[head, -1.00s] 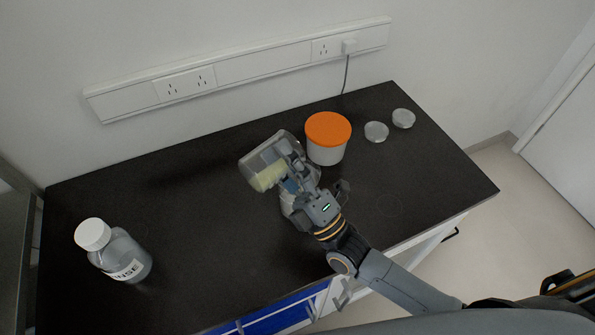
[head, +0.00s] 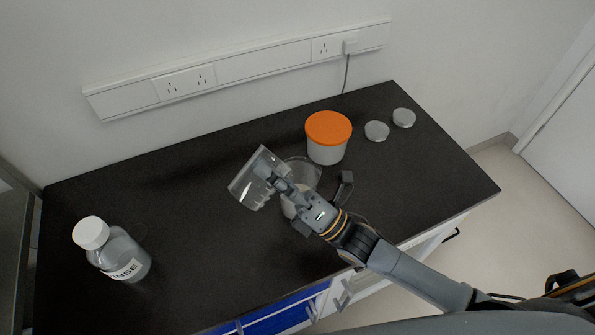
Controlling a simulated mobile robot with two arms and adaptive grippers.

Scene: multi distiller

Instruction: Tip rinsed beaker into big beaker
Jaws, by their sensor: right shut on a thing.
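My right gripper (head: 278,182) is shut on a clear beaker (head: 250,178) and holds it tilted above the table. Pale streaks or drops show at the beaker's lower edge, and no yellowish mass shows in it. The big beaker (head: 313,168) is clear glass and stands on the table behind and below my right gripper. My gripper hides much of it; a pale patch shows low in it. The held beaker is to the left of the big beaker. My left gripper is not in view.
A white tub with an orange lid (head: 328,128) stands just behind the big beaker. Two small silver-grey discs (head: 377,131) (head: 404,118) lie to its right. A rinse bottle with a white cap (head: 122,255) stands at the left. The black tabletop (head: 190,220) is clear between.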

